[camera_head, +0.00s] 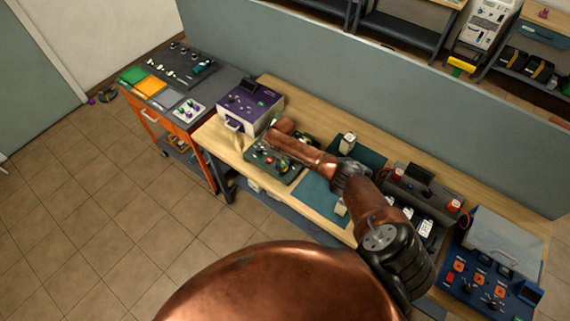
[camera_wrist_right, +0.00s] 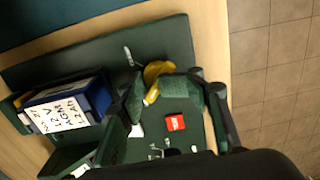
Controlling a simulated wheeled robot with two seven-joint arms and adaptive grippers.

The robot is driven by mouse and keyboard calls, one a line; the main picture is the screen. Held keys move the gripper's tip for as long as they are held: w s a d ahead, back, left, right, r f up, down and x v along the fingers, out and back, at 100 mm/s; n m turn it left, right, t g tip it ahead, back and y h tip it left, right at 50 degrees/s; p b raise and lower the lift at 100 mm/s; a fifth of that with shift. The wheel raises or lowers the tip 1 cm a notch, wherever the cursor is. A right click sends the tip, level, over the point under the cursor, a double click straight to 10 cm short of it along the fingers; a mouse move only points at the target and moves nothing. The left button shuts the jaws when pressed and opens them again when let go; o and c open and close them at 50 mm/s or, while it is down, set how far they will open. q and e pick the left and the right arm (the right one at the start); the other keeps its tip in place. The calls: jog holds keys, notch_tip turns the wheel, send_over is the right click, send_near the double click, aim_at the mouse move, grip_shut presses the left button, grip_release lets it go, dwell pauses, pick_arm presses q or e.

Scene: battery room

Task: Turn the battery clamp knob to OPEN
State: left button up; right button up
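The yellow battery clamp knob (camera_wrist_right: 156,72) stands on a dark green board (camera_wrist_right: 180,45) in the right wrist view. My right gripper (camera_wrist_right: 151,95) has its green-padded fingers on either side of a narrow yellow part of it, and they look closed on it. A blue battery (camera_wrist_right: 65,102) with a white label sits in a holder on the left of that view. A red block (camera_wrist_right: 175,122) lies on the board near the fingers. In the head view my right arm covers part of the green board (camera_head: 262,171) and hides the knob. My left gripper is not in view.
A purple-fronted box (camera_head: 247,108) stands left of the board on the wooden bench. A teal mat (camera_head: 316,197) lies to the right. Further right are a grey battery rack (camera_head: 425,193) and a blue panel (camera_head: 490,280). A grey partition (camera_head: 370,85) runs behind the bench.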

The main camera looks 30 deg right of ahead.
jog(key=o, duration=0.5)
jog(key=shift+w+a+f, duration=0.1)
jog(key=shift+w+a, duration=0.05)
jog(key=shift+a, duration=0.05)
jog(key=shift+d, duration=0.1)
jog(key=shift+d+r, duration=0.15)
jog(key=shift+r, duration=0.05)
notch_tip(320, 180, up, 12)
jog(key=shift+f, duration=0.1)
dwell(0.5)
